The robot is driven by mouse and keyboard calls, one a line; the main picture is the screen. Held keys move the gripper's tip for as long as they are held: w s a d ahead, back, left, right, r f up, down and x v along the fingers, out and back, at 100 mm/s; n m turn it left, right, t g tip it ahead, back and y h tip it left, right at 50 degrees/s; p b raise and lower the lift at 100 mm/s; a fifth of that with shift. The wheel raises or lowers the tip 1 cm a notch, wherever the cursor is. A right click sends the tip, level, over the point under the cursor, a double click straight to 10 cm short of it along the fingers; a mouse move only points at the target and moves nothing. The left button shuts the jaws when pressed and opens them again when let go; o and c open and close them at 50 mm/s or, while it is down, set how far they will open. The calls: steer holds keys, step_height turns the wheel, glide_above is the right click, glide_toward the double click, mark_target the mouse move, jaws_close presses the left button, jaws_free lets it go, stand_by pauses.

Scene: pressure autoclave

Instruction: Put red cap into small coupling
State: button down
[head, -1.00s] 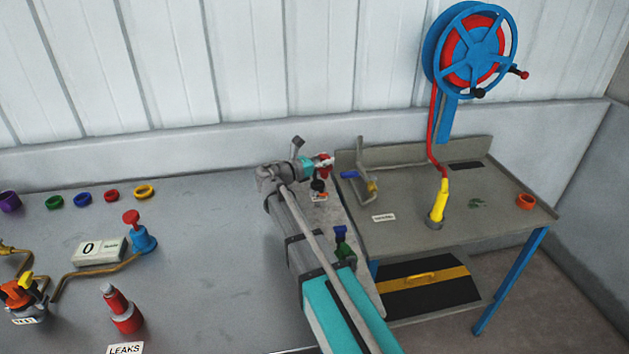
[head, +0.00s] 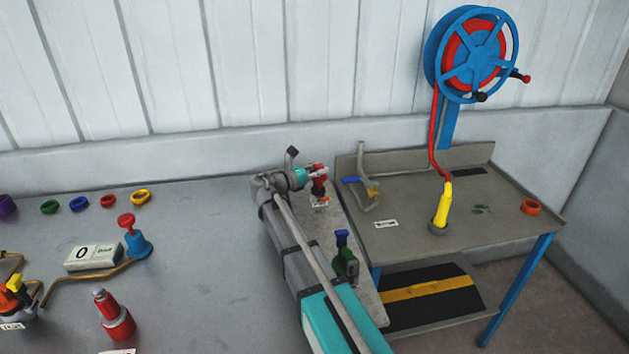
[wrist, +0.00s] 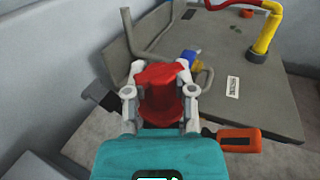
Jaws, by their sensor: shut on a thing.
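The red cap (wrist: 160,92) is between the fingers of my gripper (wrist: 160,84), which is shut on it, in the wrist view. I cannot tell which part is the small coupling; my gripper and the cap hide much of the spot beneath.
A bent grey pipe with a blue-handled valve (head: 351,180) stands close right of my gripper. A green fitting with a blue top (head: 345,256) stands beside my arm. The right table (head: 410,240) holds a yellow nozzle (head: 443,205) and an orange ring (head: 530,206).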

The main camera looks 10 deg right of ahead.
mark_target(318, 177)
steer(key=shift+w+f+b, duration=0.1)
steer(key=shift+f+b, duration=1.35)
steer(key=shift+f, duration=0.2)
steer(key=shift+f+b, duration=0.3)
steer(key=shift+f, duration=0.05)
steer(key=shift+c, duration=2.2)
jaws_free()
steer(key=shift+r, duration=0.1)
steer(key=shift+r, duration=0.2)
steer(key=shift+r+p, duration=0.15)
steer(key=shift+p, duration=0.3)
steer(key=v, duration=1.2)
